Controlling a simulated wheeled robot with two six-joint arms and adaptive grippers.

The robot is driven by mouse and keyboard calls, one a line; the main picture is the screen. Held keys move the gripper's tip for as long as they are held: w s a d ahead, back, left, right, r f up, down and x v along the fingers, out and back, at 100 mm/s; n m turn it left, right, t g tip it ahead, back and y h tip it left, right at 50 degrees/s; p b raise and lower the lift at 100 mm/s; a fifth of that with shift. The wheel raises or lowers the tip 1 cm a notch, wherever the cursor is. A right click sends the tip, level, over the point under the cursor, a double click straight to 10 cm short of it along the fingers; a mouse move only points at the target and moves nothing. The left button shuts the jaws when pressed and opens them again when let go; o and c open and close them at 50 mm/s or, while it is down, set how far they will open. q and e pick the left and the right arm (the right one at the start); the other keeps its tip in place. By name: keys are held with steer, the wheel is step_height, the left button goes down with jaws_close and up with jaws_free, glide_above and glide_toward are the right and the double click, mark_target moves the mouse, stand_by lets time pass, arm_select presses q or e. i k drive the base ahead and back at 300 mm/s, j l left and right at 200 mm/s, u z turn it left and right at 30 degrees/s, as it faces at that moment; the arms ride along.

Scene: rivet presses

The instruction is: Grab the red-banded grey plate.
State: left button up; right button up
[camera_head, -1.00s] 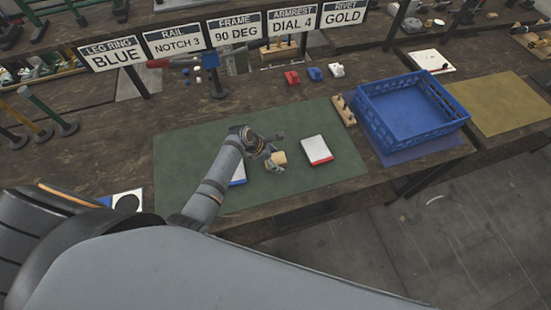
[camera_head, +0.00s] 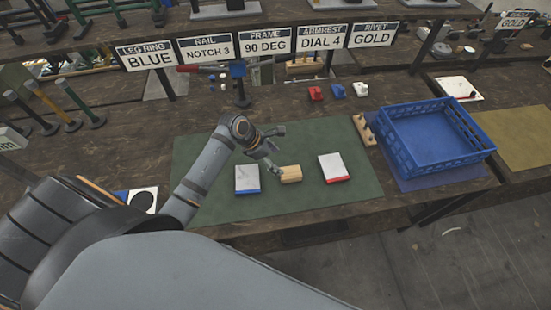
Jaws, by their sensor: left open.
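The red-banded grey plate (camera_head: 333,167) lies flat on the green mat (camera_head: 359,187), with its red band along the near edge. My left gripper (camera_head: 279,152) is open and empty above the mat, to the left of the plate and apart from it. A blue-banded grey plate (camera_head: 247,178) lies further left on the mat. A small wooden block (camera_head: 291,174) lies between the two plates, just below the gripper in the picture. My right gripper is not in view.
A blue crate (camera_head: 430,140) stands on a blue mat to the right, with a wooden pegged rack (camera_head: 364,130) beside it. Red (camera_head: 316,93), blue and white small parts lie behind the mat. Signs (camera_head: 265,42) stand along the back.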

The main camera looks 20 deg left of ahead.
mark_target(333, 169)
steer(key=k+l, duration=0.3)
steer(key=k, duration=0.15)
steer(key=k+l, duration=0.25)
steer(key=k, duration=0.2)
